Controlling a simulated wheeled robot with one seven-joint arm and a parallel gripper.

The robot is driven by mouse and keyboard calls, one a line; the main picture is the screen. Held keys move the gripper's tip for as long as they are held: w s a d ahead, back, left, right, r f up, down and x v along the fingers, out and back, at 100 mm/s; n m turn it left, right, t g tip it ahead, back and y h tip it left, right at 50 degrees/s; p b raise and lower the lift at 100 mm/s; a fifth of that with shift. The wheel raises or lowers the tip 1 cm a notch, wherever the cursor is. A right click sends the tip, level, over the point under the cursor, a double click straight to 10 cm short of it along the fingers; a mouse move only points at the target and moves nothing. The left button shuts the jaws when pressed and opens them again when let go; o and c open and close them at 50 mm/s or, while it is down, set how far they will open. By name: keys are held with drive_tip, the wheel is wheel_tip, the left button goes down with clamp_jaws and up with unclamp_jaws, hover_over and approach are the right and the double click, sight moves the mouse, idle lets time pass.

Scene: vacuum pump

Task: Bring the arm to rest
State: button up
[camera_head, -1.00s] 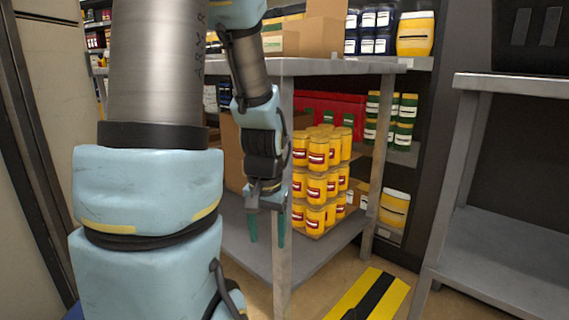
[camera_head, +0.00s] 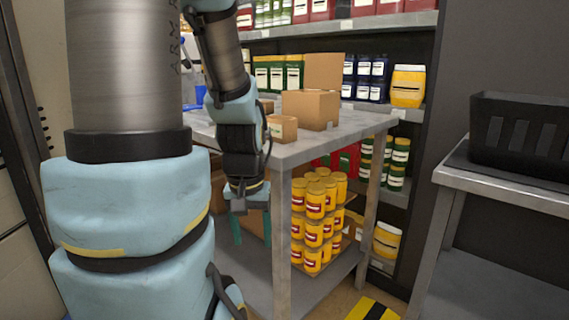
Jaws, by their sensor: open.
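My gripper (camera_head: 251,226) hangs at the end of my blue and grey arm, left of centre in the head view. Its two teal fingers point down and stand apart, with nothing between them. It is in front of the left side of a grey metal table (camera_head: 348,138), below the level of the tabletop and beside the near table leg. From this one view I cannot tell how far it is from the leg. My large upper arm covers the left part of the view.
Cardboard boxes (camera_head: 310,108) stand on the tabletop. Yellow cans (camera_head: 316,199) are stacked on its lower shelf. A black crate (camera_head: 520,135) sits on another grey table (camera_head: 505,190) at the right. Stocked shelves (camera_head: 350,28) stand behind. Yellow-black floor marking (camera_head: 372,310) shows between the tables.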

wheel_tip(320, 180, up, 18)
drive_tip(key=p, duration=1.5)
drive_tip(key=shift+f, duration=0.15)
